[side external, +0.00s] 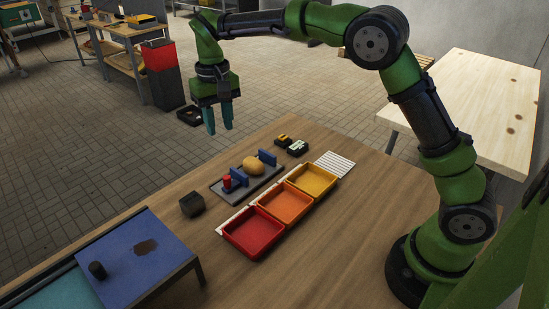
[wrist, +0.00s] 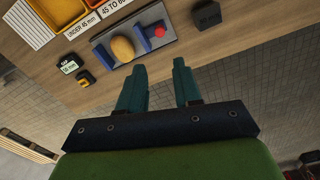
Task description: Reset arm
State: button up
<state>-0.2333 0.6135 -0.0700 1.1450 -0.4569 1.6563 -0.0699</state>
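My gripper (side external: 219,118) hangs high over the far edge of the table, fingers pointing down, with nothing between them. In the wrist view my gripper (wrist: 160,82) shows its two teal fingers spread apart and empty. A potato (side external: 253,166) sits on a grey stand (side external: 226,192) between blue uprights, apart from my gripper. The potato also shows in the wrist view (wrist: 122,48). A red cylinder (side external: 227,182) stands at the near-left end of the stand.
Red (side external: 253,232), orange (side external: 285,203) and yellow (side external: 312,179) trays stand in a row on the wooden table. A dark block (side external: 192,204) lies left of them. A blue platform (side external: 130,262) is at the lower left. Small labelled devices (side external: 297,147) lie behind the yellow tray. The air around my gripper is clear.

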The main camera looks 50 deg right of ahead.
jog(key=s+d+r+t, duration=0.1)
jog(key=s+d+t, duration=0.1)
jog(key=s, duration=0.6)
jog(key=s+d+r+t+y, duration=0.1)
jog(key=s+d+r+t, duration=0.1)
jog(key=s, duration=0.7)
jog(key=s+d+r+m+t+y, duration=0.1)
jog(key=s+d+r+t, duration=0.1)
jog(key=s, duration=0.7)
jog(key=shift+s+d+t, duration=0.25)
jog(key=shift+t, duration=0.35)
